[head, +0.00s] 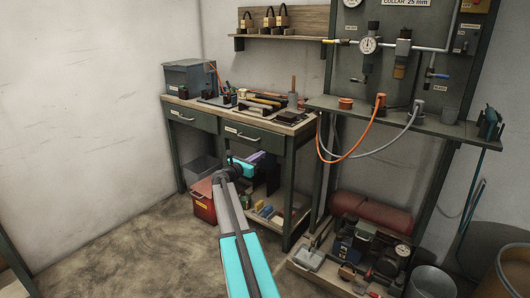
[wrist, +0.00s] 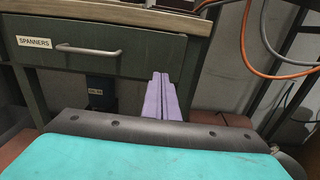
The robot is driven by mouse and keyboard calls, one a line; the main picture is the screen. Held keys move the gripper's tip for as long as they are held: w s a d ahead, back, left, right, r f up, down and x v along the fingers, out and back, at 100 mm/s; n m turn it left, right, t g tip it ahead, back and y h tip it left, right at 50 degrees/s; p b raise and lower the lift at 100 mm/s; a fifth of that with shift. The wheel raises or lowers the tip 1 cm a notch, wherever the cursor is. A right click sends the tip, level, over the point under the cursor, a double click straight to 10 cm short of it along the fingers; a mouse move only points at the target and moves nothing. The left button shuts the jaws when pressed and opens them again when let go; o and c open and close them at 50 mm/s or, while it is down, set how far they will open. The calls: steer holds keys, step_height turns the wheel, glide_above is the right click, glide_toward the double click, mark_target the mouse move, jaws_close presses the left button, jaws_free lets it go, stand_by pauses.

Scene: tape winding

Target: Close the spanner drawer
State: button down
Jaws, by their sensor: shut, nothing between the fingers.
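The spanner drawer (wrist: 100,65) has a dark green front, a white SPANNERS label and a grey bar handle (wrist: 88,50). In the head view it is the right drawer (head: 265,137) under the bench top. Its front looks about flush with the bench frame; I see no open gap, but a small one cannot be ruled out. My gripper (wrist: 160,80) has purple fingers, shut together and empty. They point toward the bench, near the lower right end of the drawer front and right of the handle. In the head view my gripper (head: 260,156) is just below the drawer. Contact cannot be told.
A second drawer (head: 190,119) is to the left. The bench top (head: 303,124) carries tools and a grey-blue box (head: 189,76). A red box (head: 202,204) and a lower shelf with items lie below. Orange and grey hoses (head: 372,143) hang at right. The floor at front left is clear.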

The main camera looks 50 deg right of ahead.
steer(key=a, duration=0.4)
steer(key=shift+s+a, duration=0.15)
steer(key=shift+a, duration=0.25)
